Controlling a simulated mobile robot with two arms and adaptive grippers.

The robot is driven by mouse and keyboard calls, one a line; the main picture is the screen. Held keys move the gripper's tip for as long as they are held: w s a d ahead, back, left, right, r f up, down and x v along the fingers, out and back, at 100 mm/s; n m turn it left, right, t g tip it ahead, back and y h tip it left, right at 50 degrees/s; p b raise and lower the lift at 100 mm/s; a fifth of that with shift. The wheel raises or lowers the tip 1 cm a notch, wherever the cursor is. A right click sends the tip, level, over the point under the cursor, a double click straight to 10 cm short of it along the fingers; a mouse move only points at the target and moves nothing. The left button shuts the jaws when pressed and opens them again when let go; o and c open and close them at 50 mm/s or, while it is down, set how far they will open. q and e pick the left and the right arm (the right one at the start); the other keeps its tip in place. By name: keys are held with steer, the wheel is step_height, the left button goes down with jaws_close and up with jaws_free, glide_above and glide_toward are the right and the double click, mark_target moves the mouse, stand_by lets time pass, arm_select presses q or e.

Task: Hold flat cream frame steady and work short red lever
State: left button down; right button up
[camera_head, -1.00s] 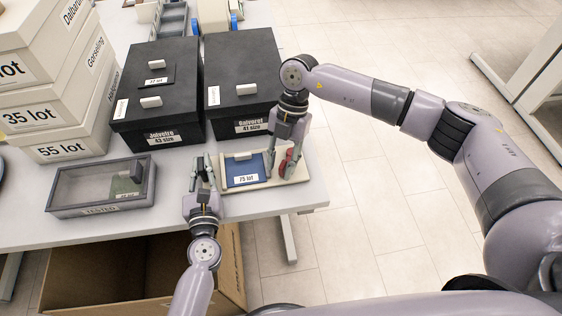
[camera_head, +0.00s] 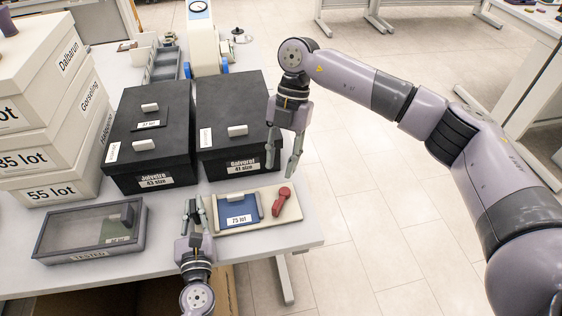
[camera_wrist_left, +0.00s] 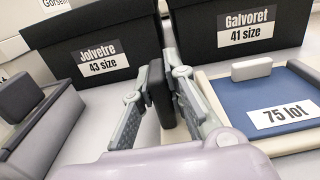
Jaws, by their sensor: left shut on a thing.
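The flat cream frame (camera_head: 258,228) lies on the table near its front edge, with a blue plate (camera_head: 236,208) labelled "75 lot" set in it. The short red lever (camera_head: 281,200) stands on its right part, uncovered and slanted in the head view. My left gripper (camera_head: 194,206) is at the frame's left edge. In the left wrist view its fingers close on a dark upright piece (camera_wrist_left: 160,92) beside the frame (camera_wrist_left: 204,88); how that piece joins the frame is hidden. My right gripper (camera_head: 281,172) is open and empty, above and behind the lever, apart from it.
Two black boxes, "Jolvetre" (camera_head: 150,160) and "Galvoret" (camera_head: 240,150), stand behind. A grey clear-topped case marked "TESTED" (camera_head: 88,256) lies left of my left gripper. Cream boxes (camera_head: 40,189) are stacked at the far left. The floor right of the table is clear.

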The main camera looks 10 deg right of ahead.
mark_target(278, 211)
steer(key=shift+c, duration=0.4)
